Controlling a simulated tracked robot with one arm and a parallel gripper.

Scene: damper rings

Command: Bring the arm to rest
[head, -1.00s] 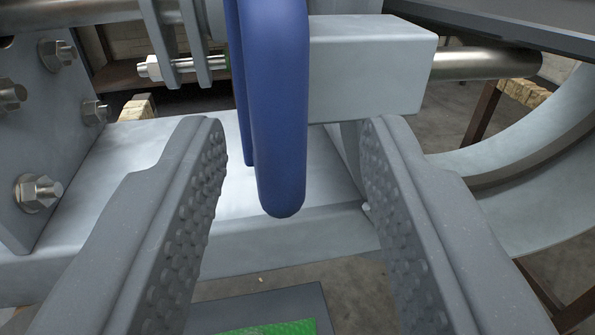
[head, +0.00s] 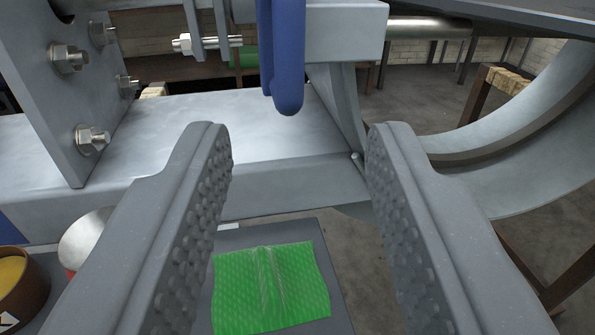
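My gripper (head: 300,150) is open and empty, its two grey fingers with dimpled pads spread wide. A blue damper ring (head: 288,65), seen as a long rounded loop, hangs beside a grey square bar (head: 345,35) at the top. Its lower end is beyond and above the gap between my fingertips, apart from both. The upper end of the ring is out of the picture.
A grey steel beam (head: 200,130) runs across behind the fingers, with a bolted plate (head: 60,100) at left. A curved grey rim (head: 530,130) stands at right. Below lie a green cloth (head: 268,290) on a dark surface, and a brown pot (head: 15,285).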

